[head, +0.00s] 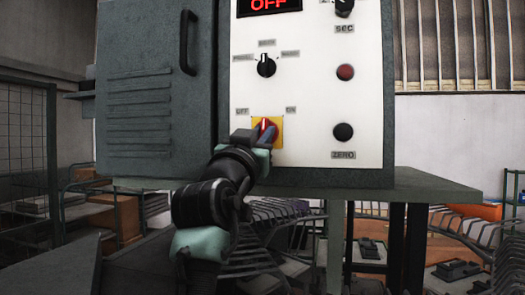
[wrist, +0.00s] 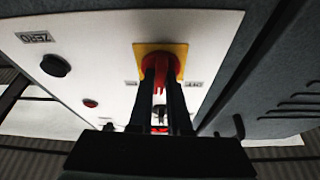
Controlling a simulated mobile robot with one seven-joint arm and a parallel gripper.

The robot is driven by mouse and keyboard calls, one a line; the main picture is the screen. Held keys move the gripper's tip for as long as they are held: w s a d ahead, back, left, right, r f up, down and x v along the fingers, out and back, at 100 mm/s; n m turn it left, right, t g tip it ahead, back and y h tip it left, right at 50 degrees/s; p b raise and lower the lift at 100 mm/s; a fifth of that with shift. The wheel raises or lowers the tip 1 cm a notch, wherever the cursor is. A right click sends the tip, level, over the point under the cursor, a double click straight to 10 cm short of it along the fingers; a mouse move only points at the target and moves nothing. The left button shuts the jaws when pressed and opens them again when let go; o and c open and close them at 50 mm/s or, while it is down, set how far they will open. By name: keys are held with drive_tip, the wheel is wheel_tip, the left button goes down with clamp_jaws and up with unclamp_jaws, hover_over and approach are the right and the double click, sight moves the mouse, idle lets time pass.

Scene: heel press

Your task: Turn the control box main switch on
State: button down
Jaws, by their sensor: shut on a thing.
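The main switch is a red knob (head: 265,124) on a yellow plate (head: 278,131), low on the white panel of the control box. An OFF label (head: 242,111) is at its upper left and an ON label (head: 291,109) at its upper right. The knob's top with a white mark points about upward; its exact angle is partly hidden by my gripper. My gripper (head: 262,136) is shut on the knob. The wrist view, turned upside down, shows the red knob (wrist: 159,68) between my two dark fingers (wrist: 160,88). The display (head: 268,6) reads OFF.
A selector knob (head: 266,66) is above the switch. A red button (head: 345,72) and a black ZERO button (head: 344,132) are to the right. The grey cabinet door (head: 155,110) with a handle (head: 187,42) is to the left. A table ledge (head: 430,188) lies below the box.

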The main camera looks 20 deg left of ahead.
drive_tip(key=m+h, duration=0.1)
drive_tip(key=m, duration=0.1)
drive_tip(key=m+h+b, duration=0.1)
drive_tip(key=m, duration=0.2)
drive_tip(key=shift+a+g+h, duration=0.2)
drive_tip(key=shift+g+h, duration=0.1)
drive_tip(key=shift+m+g+h+p, duration=0.15)
drive_tip(key=shift+m+g+h, duration=0.35)
drive_tip(key=shift+m, duration=0.9)
drive_tip(key=shift+m+g+h+p, duration=0.2)
drive_tip(key=shift+m+h, duration=0.5)
drive_tip(key=shift+m, duration=1)
drive_tip(key=c, duration=0.9)
unclamp_jaws()
drive_tip(key=shift+o, duration=0.2)
drive_tip(key=shift+d, duration=0.1)
